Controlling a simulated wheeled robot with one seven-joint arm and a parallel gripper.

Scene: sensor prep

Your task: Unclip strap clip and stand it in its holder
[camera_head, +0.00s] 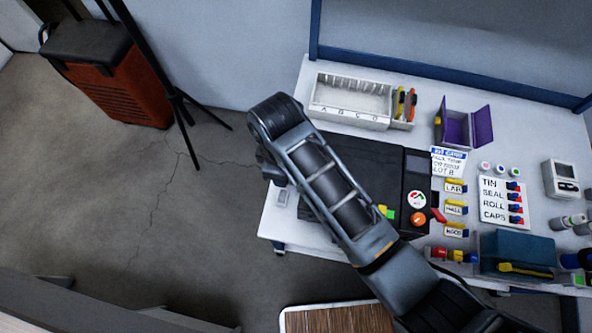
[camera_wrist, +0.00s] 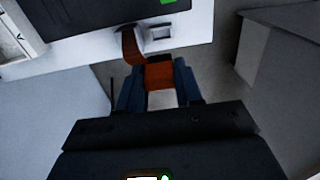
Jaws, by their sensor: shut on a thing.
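My gripper (camera_wrist: 158,82) is shut on an orange-brown piece, which I take to be the strap clip (camera_wrist: 159,74). The piece sits between the two blue fingers in the wrist view, and a darker curved brown part (camera_wrist: 131,44) rises from its upper left. In the head view my arm's dark wrist hides the gripper and the piece, near the table's left edge. A small grey square fitting (camera_wrist: 158,33) lies on the white table edge just beyond the piece; it also shows in the head view (camera_head: 283,197). I cannot tell whether it is the clip's holder.
The white table (camera_head: 440,85) carries a compartment rack (camera_head: 350,122) marked with letters, a dark case (camera_head: 415,165) with a red-and-white dial, a purple open box (camera_head: 456,128), label cards and a teal box (camera_head: 517,247). Open floor (camera_head: 130,200) lies left of the table.

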